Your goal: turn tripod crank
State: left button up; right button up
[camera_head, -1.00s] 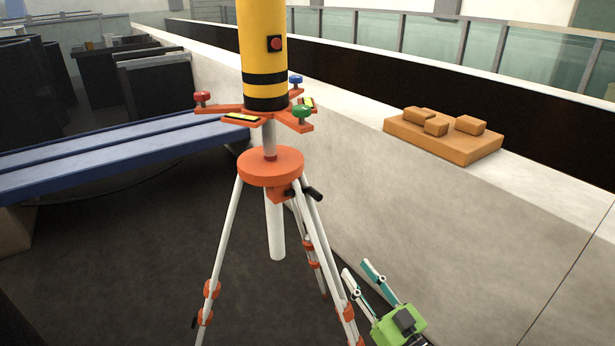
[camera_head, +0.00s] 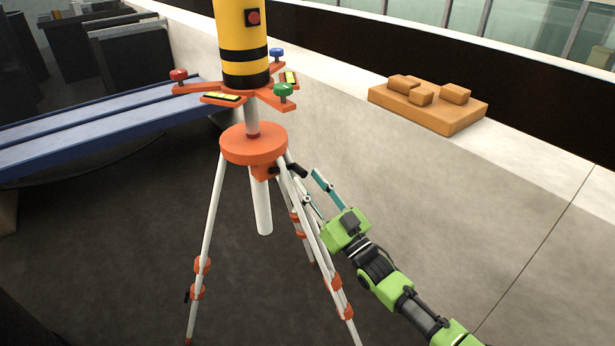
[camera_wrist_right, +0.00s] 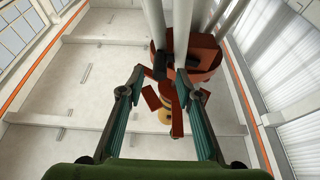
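The tripod (camera_head: 253,146) stands upright on white legs with an orange round head, a yellow and black cylinder (camera_head: 242,40) mounted above it. Its black crank (camera_head: 296,169) sticks out on the right side, just below the head. My right gripper (camera_head: 310,183) is open, right beside the crank, its fingers pointing up and left toward it. In the right wrist view, the two teal fingers (camera_wrist_right: 161,71) are spread apart, with the tripod's orange head (camera_wrist_right: 205,60) and white legs beyond them. Whether a finger touches the crank I cannot tell. My left gripper is out of view.
A pale wall (camera_head: 400,180) runs along the right, with an orange block with smaller blocks (camera_head: 430,108) on its top. Blue beams (camera_head: 90,130) lie to the left. Red (camera_head: 178,75), green (camera_head: 283,91) and blue (camera_head: 277,53) knobs sit around the cylinder's base.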

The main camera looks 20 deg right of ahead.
jog(key=shift+w+a+r, duration=0.2)
jog(key=shift+w+r, duration=0.05)
jog(key=shift+w, duration=0.4)
grip_shut()
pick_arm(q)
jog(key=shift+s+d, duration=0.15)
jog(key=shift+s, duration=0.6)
pick_arm(e)
jog(key=shift+r+n, duration=0.1)
jog(key=shift+n, duration=0.2)
